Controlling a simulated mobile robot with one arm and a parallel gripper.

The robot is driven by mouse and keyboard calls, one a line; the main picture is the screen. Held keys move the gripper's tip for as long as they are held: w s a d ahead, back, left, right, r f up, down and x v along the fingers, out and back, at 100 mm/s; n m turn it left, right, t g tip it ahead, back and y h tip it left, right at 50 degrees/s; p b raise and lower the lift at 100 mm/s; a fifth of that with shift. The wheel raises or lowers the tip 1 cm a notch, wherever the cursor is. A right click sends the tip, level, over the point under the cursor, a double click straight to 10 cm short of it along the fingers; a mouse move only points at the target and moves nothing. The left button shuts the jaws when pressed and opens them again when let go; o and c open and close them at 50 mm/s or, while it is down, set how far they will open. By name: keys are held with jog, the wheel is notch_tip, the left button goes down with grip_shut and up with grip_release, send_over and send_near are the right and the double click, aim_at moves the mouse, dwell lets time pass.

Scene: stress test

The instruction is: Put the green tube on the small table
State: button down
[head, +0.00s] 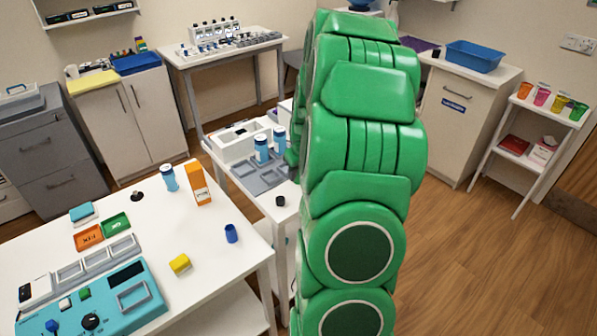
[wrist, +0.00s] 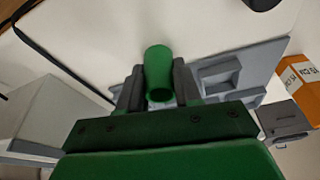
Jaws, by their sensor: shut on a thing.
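The green tube (wrist: 159,72) is held between the two dark fingers of my gripper (wrist: 158,86) in the wrist view. Its open end faces the camera. Below and behind it is a white surface (wrist: 88,45) with a grey tray (wrist: 222,72). In the head view, a small white table (head: 266,200) stands behind the front desk, carrying a grey tray (head: 268,180). My green arm covers its right side, and hides my gripper and the tube in that view. I cannot tell whether the tube touches the surface.
Blue bottles (head: 262,149) and a white box (head: 236,139) stand on the small table, with a dark cap (head: 280,201) near its front. Floor is clear at right.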

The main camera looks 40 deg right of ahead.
jog(key=shift+f, duration=0.1)
jog(key=c, duration=0.8)
grip_release()
